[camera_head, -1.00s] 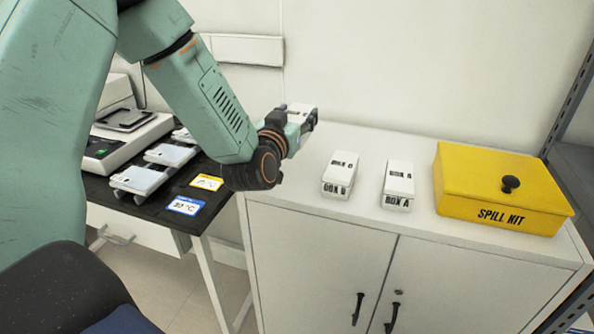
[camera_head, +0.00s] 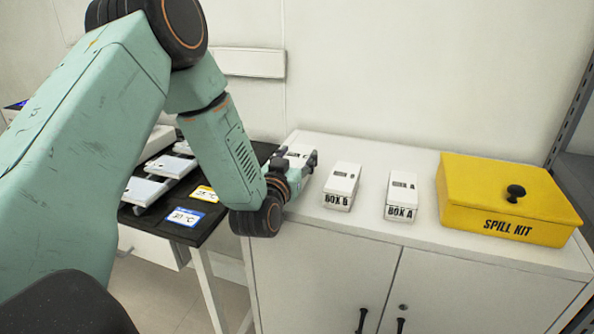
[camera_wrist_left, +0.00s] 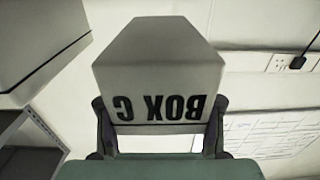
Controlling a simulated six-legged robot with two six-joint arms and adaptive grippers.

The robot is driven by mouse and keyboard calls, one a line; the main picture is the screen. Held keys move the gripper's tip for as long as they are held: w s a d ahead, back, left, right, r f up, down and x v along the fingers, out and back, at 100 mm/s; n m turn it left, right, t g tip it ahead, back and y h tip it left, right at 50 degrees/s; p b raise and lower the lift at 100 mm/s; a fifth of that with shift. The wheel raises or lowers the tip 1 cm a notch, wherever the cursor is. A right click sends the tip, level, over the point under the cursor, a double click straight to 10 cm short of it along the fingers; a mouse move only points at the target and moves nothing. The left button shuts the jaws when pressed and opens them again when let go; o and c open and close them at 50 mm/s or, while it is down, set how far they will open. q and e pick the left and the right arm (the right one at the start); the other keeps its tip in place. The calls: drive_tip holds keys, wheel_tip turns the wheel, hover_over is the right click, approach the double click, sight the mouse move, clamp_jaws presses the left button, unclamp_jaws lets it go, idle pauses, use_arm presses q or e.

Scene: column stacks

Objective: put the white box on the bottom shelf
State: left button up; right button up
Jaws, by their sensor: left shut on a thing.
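My left gripper (camera_head: 300,164) is shut on a white box (camera_head: 296,152) at the left end of the white cabinet top. In the left wrist view this box (camera_wrist_left: 160,68) reads BOX C upside down and sits between the two fingers. I cannot tell whether it touches the cabinet top. Two more white boxes stand to its right: BOX B (camera_head: 341,186) and BOX A (camera_head: 400,195). A grey metal rack (camera_head: 577,150) shows only in part at the right edge; its bottom shelf is not clearly in view. My right gripper is not in view.
A yellow spill kit (camera_head: 505,203) stands at the right of the cabinet top (camera_head: 440,238). A black-topped table (camera_head: 150,222) with devices and temperature labels is at the left. The wall is close behind the cabinet.

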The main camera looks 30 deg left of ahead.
use_arm(q)
wheel_tip(320, 180, down, 2)
drive_tip(key=shift+s+f, duration=0.1)
drive_tip(key=shift+f, duration=0.05)
drive_tip(key=shift+w+f, duration=0.15)
drive_tip(key=shift+w, duration=0.05)
drive_tip(key=shift+s+f, duration=0.15)
drive_tip(key=shift+s, duration=0.05)
drive_tip(key=o, duration=1.3)
drive_tip(key=shift+w, duration=0.15)
drive_tip(key=shift+o, duration=0.4)
